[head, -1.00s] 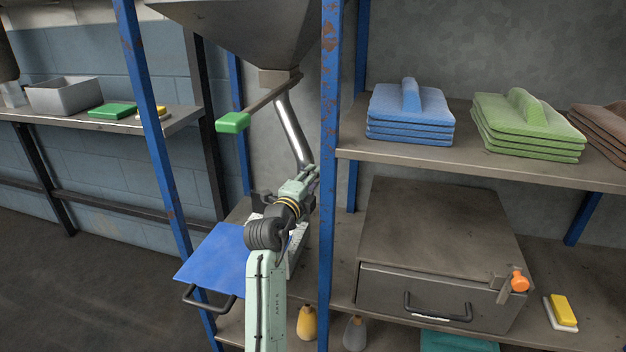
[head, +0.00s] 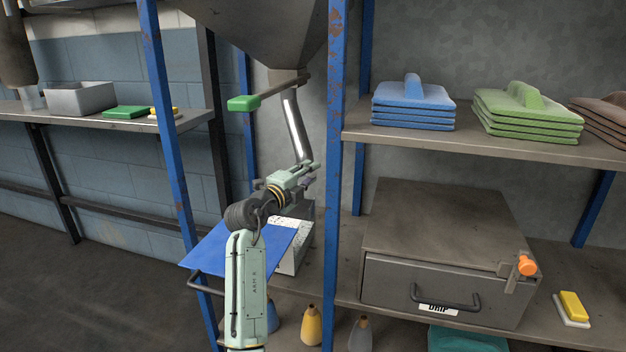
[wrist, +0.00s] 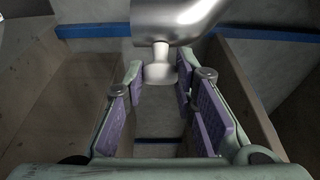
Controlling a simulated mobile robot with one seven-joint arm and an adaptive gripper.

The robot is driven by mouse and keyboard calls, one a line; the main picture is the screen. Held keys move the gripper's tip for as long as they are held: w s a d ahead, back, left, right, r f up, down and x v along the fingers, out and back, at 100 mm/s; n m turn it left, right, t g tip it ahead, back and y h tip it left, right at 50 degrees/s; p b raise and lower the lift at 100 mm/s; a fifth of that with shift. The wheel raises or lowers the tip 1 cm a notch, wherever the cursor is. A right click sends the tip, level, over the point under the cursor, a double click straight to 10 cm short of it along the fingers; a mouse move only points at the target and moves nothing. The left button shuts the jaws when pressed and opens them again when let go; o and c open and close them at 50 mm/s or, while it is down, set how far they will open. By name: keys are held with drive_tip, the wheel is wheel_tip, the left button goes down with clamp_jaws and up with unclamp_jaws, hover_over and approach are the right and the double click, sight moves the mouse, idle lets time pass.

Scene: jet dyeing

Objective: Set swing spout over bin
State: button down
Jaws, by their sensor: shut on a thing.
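The swing spout (head: 296,127) is a shiny metal tube hanging from under a grey hopper (head: 262,32), slanting down to the right. My gripper (head: 311,173) is at its lower end. In the wrist view the spout (wrist: 180,17) has a short knob (wrist: 160,72) below it. My gripper's purple-padded fingers (wrist: 163,82) are around this knob and shut on it. A box with a white speckled side (head: 289,258), possibly the bin, stands below, partly hidden by my arm and a blue panel (head: 258,243). I cannot see its opening clearly.
A blue post (head: 335,130) stands close right of my gripper, another (head: 168,120) to the left. A green-ended lever (head: 244,103) juts out above my arm. A drawer cabinet (head: 440,285) and shelves with stacked pads (head: 412,105) are at right.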

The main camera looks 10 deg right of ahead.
drive_tip(key=shift+d+f, duration=0.1)
drive_tip(key=c, duration=1.3)
unclamp_jaws()
drive_tip(key=v, duration=1.2)
drive_tip(key=shift+c, duration=0.5)
